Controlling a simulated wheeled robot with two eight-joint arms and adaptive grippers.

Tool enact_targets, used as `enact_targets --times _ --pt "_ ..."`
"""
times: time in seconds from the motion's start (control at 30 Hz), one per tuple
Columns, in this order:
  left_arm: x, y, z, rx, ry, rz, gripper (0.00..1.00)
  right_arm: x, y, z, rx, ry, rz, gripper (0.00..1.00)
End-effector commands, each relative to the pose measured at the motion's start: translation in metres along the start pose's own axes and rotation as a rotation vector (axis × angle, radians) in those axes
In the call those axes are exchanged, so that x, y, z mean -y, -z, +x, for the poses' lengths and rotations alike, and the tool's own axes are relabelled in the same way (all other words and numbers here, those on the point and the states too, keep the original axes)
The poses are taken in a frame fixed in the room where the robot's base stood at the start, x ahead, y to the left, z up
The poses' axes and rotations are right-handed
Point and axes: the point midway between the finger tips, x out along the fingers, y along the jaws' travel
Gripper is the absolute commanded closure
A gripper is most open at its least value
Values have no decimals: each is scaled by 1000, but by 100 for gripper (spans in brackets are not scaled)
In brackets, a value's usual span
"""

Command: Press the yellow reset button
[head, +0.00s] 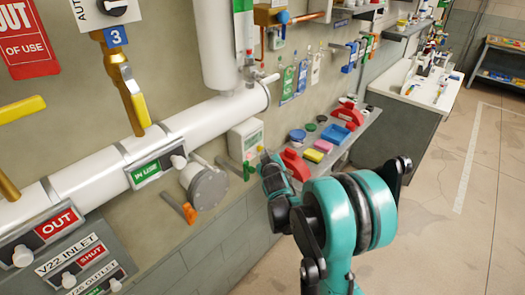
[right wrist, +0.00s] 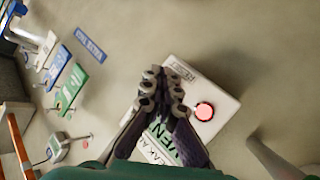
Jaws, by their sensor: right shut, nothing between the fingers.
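A white wall box (right wrist: 215,118) with a green-lettered label fills the middle of the right wrist view. A round, lit red-pink button (right wrist: 204,111) with a dark ring sits on its face. In the head view the box (head: 246,137) is on the wall below the white pipe, with my right gripper (head: 268,160) just in front and below. My left gripper is not in view.
A thick white pipe (head: 205,122) with a round flange (head: 204,186) runs along the wall at left. Valve handles stick out nearby. The floor at right is clear.

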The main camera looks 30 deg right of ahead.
Motion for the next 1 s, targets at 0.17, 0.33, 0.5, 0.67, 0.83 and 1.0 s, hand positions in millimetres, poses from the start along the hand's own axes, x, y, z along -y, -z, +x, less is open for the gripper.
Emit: enact_targets --times 0.17,0.33,0.5,0.67,0.83,1.0 --pt "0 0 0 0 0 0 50 2 2 2 -1 1 0 100" --pt "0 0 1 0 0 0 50 3 3 3 -1 1 0 100" --pt "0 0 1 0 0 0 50 2 3 3 -1 1 0 100" --pt "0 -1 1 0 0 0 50 1 2 2 -1 1 0 100" --pt "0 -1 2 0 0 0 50 -3 -3 -4 -1 0 1 100" --pt "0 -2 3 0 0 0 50 -7 -7 -10 -1 0 1 100"
